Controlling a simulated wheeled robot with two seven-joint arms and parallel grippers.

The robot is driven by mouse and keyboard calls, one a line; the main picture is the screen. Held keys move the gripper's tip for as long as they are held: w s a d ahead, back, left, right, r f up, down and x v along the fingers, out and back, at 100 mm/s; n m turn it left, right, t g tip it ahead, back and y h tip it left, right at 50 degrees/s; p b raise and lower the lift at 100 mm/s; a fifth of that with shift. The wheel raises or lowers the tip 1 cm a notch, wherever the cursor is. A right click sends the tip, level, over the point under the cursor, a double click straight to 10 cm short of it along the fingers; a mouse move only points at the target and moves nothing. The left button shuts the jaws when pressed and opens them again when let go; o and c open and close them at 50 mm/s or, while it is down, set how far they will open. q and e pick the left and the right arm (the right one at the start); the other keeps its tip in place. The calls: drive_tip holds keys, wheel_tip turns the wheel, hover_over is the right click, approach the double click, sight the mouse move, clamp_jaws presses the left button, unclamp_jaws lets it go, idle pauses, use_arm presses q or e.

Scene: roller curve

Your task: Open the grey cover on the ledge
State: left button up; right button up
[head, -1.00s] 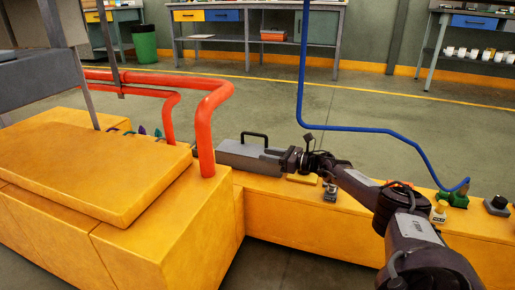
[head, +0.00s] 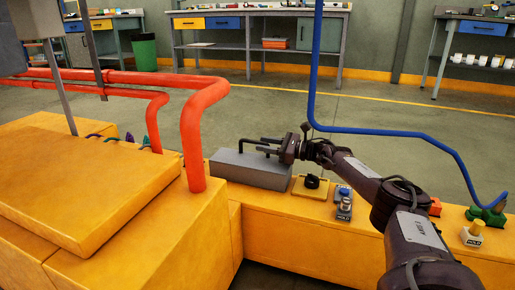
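The grey cover (head: 248,170) is a long box-shaped lid lying flat on the yellow ledge (head: 290,208), just right of the red pipe. A black bar handle (head: 241,146) stands on its top. My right gripper (head: 262,146) is at the handle's right end, above the cover's top right part. Its two dark fingers look spread apart and point left. They overlap the handle in the picture, so I cannot tell whether they touch it. My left gripper is not in view.
A red pipe (head: 192,140) rises left of the cover. A blue hose (head: 400,132) hangs behind my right arm.

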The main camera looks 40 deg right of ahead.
drive_tip(key=shift+b+x, duration=0.7)
drive_tip(key=shift+x, duration=1)
drive_tip(key=shift+c, duration=0.2)
clamp_jaws()
drive_tip(key=shift+d+r, duration=0.1)
